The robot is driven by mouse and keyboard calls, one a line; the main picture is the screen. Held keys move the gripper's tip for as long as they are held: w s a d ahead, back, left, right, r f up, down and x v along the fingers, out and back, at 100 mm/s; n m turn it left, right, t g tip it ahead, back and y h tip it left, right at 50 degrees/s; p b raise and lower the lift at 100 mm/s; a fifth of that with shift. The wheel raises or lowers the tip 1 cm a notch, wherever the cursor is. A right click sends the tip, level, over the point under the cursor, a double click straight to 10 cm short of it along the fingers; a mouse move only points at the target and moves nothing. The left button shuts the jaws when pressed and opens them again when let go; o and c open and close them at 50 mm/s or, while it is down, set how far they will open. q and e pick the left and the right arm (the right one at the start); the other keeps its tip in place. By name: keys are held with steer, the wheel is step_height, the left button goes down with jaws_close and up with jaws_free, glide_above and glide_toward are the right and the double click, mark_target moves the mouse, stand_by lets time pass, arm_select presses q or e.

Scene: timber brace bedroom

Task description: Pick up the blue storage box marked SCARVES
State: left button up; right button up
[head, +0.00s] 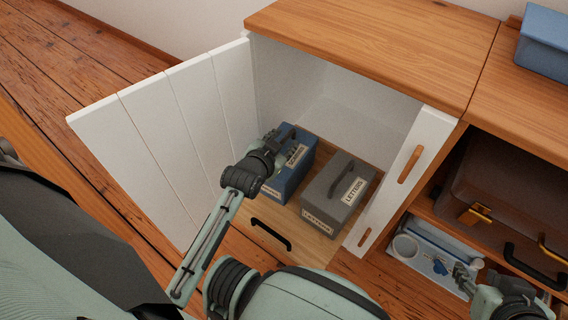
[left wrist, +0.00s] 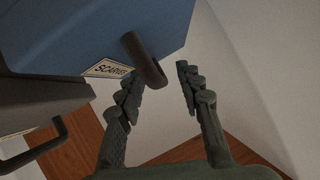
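The blue storage box (head: 303,168) stands at the left inside the open white cabinet. Its label reads SCARVES in the left wrist view (left wrist: 60,35), where a dark bar handle (left wrist: 146,60) sticks out from it. My left gripper (head: 274,141) is at the box's upper left and partly hides it. In the left wrist view, its two fingers (left wrist: 157,76) are apart, with the handle's end at the gap between their tips. I cannot see them pressing on it. My right gripper (head: 462,278) is at the lower right, away from the box; its fingers are too small to judge.
A grey LETTERS box (head: 322,211) stands close to the right of the blue box. The cabinet's white door (head: 165,120) is swung open to the left.

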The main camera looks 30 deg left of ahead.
arm_select(q)
steer(key=shift+w+f, duration=0.15)
steer(key=shift+w, duration=0.15)
steer(key=shift+a, duration=0.1)
jaws_close()
steer(key=shift+w+r, duration=0.1)
steer(key=shift+r, duration=0.1)
